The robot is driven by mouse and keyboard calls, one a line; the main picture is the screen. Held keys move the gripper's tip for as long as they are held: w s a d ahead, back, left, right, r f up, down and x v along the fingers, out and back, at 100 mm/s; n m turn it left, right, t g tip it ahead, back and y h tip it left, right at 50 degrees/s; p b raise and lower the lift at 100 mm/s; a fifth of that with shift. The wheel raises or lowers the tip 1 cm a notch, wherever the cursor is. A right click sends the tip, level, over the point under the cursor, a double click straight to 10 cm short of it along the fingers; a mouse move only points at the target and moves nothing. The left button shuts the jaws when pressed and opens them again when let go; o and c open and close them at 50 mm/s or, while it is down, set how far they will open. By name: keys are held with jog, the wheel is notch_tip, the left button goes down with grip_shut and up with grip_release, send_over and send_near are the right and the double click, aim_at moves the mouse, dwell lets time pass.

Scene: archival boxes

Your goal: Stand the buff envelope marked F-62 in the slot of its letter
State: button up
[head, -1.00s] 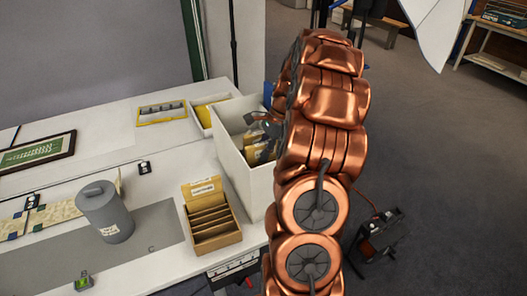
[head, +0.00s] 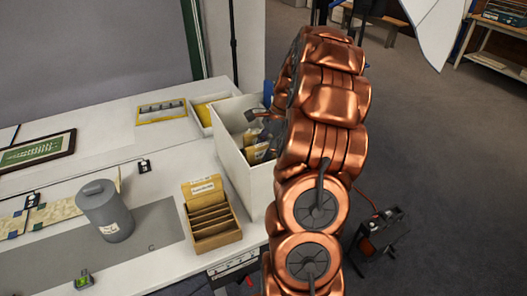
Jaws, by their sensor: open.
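Several buff envelopes (head: 256,153) stand in the tall white box (head: 229,143) at the table's right edge. No F-62 marking is readable at this size. My gripper (head: 257,113) shows only in part beside my copper arm, above the envelopes and near the box's top. It is open, and I see nothing held in it. My arm hides the right side of the box. A cardboard sorter (head: 214,242) with several slots stands on the table in front of the box. Its back panel has a label too small to read, and its slots look empty.
A grey lidded canister (head: 105,212) stands left of the sorter on a grey mat (head: 160,226). A white tray (head: 202,117) with yellow contents and a yellow-framed rack (head: 161,113) lie behind. A green framed piece (head: 38,150) lies far left.

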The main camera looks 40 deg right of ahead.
jog(key=v, duration=1.1)
jog(key=shift+d+r, duration=0.1)
notch_tip(320, 180, up, 12)
jog(key=p, duration=0.6)
jog(key=s+a+n+g+h, duration=0.15)
jog(key=a+n, duration=0.35)
jog(key=a, duration=0.7)
jog(key=s+a+n+g, duration=0.15)
jog(key=a+n, duration=0.45)
jog(key=a, duration=0.7)
jog(key=s+a+f+n+h, duration=0.1)
jog(key=s+a+f+n, duration=0.2)
jog(key=s, duration=0.3)
jog(key=s+a+f+n, duration=0.3)
jog(key=s+n, duration=0.1)
jog(key=s, duration=0.3)
jog(key=s+a+f+n+h, duration=0.1)
jog(key=s+a+f+n, duration=0.2)
jog(key=s, duration=0.4)
jog(key=shift+a+f+n+h, duration=0.35)
jog(key=shift+a+f+n, duration=0.05)
jog(key=shift+a, duration=0.15)
